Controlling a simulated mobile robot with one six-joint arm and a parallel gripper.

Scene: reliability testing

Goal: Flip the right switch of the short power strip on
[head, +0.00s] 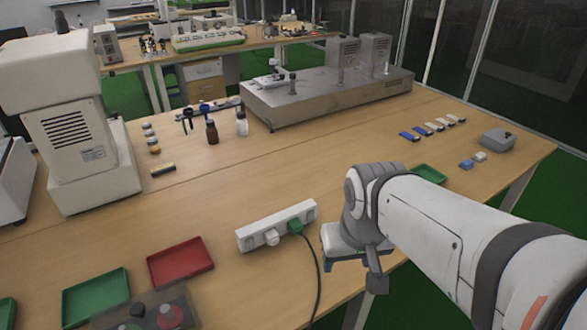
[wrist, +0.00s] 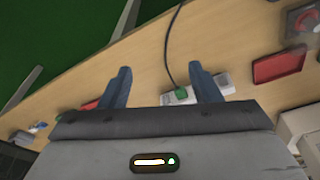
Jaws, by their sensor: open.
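The short white power strip (head: 251,238) lies on the wooden table in the head view, left of my gripper.
A red tray (head: 180,261) and a green tray (head: 96,298) lie left of the strip. The dark cable (head: 317,275) runs to the front edge. Another green tray (head: 430,174) is behind my arm. Bottles and a large grey device (head: 325,96) stand farther back; the table behind the strip is clear.

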